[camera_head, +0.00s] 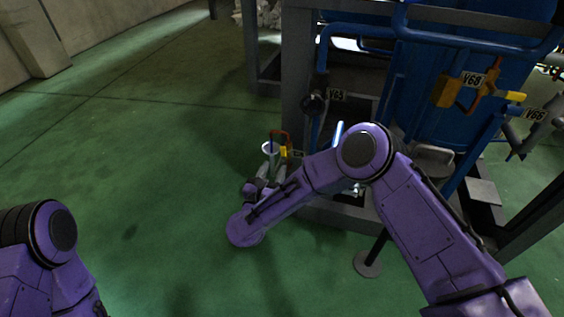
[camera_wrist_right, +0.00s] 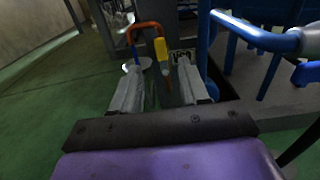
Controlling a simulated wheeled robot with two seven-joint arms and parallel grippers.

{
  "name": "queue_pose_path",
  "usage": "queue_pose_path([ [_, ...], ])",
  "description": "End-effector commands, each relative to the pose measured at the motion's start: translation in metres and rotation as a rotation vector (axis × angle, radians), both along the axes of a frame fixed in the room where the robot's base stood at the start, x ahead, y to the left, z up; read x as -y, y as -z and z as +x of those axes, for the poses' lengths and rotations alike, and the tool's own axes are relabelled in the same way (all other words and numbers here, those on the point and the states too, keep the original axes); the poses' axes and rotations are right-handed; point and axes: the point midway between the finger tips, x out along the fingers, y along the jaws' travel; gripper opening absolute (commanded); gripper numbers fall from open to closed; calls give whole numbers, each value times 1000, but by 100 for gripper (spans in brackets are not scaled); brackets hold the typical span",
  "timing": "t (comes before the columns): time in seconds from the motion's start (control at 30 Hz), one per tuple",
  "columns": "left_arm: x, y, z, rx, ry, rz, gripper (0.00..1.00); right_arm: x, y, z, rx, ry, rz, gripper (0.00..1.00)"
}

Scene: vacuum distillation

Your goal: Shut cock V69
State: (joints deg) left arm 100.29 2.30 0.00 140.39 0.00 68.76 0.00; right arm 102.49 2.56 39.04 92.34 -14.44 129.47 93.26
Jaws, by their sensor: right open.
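A small cock with an orange-red bent handle (camera_head: 279,134) and a yellow part (camera_head: 284,152) stands low beside the frame's foot. The wrist view shows the orange handle (camera_wrist_right: 146,27) and yellow part (camera_wrist_right: 161,49) larger, with a dark label (camera_wrist_right: 181,56) that I cannot read surely. My right gripper (camera_head: 268,167) is open and empty, just on the near side of this cock. In the wrist view its two grey fingers (camera_wrist_right: 158,88) appear on either side of the handle's line. I see no contact. My left arm shows at lower left, its gripper out of view.
Label V63 (camera_head: 336,95) is on the dark frame behind. V68 (camera_head: 472,80) and V66 (camera_head: 535,114) sit by yellow-handled cocks at right. Blue pipes (camera_wrist_right: 255,35) and a blue tank (camera_head: 440,105) stand close on the right. Green floor (camera_head: 130,150) is clear at left.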

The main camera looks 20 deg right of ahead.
Motion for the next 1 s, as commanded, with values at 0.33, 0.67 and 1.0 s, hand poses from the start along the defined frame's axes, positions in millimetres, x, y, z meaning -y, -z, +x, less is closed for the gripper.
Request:
queue_pose_path([
  [0.33,0,17,0,0,0,0,43,41,2,58,-3,1,-3,45],
  [0.67,0,18,0,0,0,0,43,46,1,66,-6,-1,-5,45],
  [1.0,0,18,0,0,0,0,43,46,1,66,-7,-2,-6,0],
])
